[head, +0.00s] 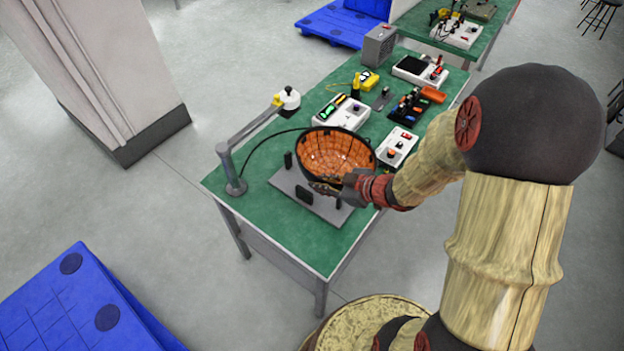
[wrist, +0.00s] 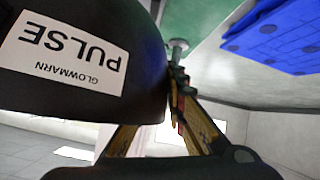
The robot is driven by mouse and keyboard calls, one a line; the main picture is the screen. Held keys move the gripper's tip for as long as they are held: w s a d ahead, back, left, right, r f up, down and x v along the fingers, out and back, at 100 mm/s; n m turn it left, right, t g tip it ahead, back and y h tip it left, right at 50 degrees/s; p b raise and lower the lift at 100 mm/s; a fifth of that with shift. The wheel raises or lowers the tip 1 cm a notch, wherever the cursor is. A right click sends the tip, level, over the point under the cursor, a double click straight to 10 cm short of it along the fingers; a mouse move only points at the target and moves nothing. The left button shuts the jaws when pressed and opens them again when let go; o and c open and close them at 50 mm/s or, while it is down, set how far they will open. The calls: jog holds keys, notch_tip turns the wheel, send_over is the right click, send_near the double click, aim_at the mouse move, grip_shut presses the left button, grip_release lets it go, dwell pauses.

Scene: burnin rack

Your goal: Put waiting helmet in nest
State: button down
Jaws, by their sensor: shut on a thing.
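The helmet (head: 335,150) is a dark shell with an orange padded inside, its open side facing up in the head view. My gripper (head: 330,186) is shut on the near rim of the helmet. In the wrist view the dark shell (wrist: 140,50) fills the upper left, with a white PULSE label, and my gripper (wrist: 175,95) meets its edge. The nest appears to be the grey plate (head: 328,211) with dark upright posts on the green table. The helmet is over its far part and hides some of it. I cannot tell whether the helmet touches the posts.
The green table (head: 245,183) holds a lamp-like arm (head: 250,130) on its left corner. Blue pallets (head: 75,305) lie on the floor at lower left.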

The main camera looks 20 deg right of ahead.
jog(key=w, duration=0.1)
jog(key=w+f, duration=0.1)
jog(key=w, duration=0.1)
jog(key=w+f+b, duration=0.1)
jog(key=shift+w, duration=0.15)
jog(key=w+f+b, duration=0.1)
jog(key=w+f, duration=0.3)
jog(key=f, duration=0.1)
jog(key=shift+w+b, duration=0.35)
jog(key=shift+b, duration=0.05)
jog(key=shift+w+d+f+b, duration=0.15)
jog(key=shift+f+b, duration=0.15)
jog(key=shift+f, duration=0.4)
jog(key=shift+w+a+f+b, duration=0.15)
jog(key=shift+f+b, duration=0.15)
jog(key=shift+f, duration=0.35)
jog(key=shift+w+d+f+b, duration=0.15)
jog(key=shift+f+b, duration=0.15)
jog(key=shift+f, duration=0.4)
jog(key=shift+f, duration=0.1)
jog(key=shift+f, duration=0.35)
jog(key=shift+f, duration=0.15)
jog(key=c, duration=1.8)
grip_release()
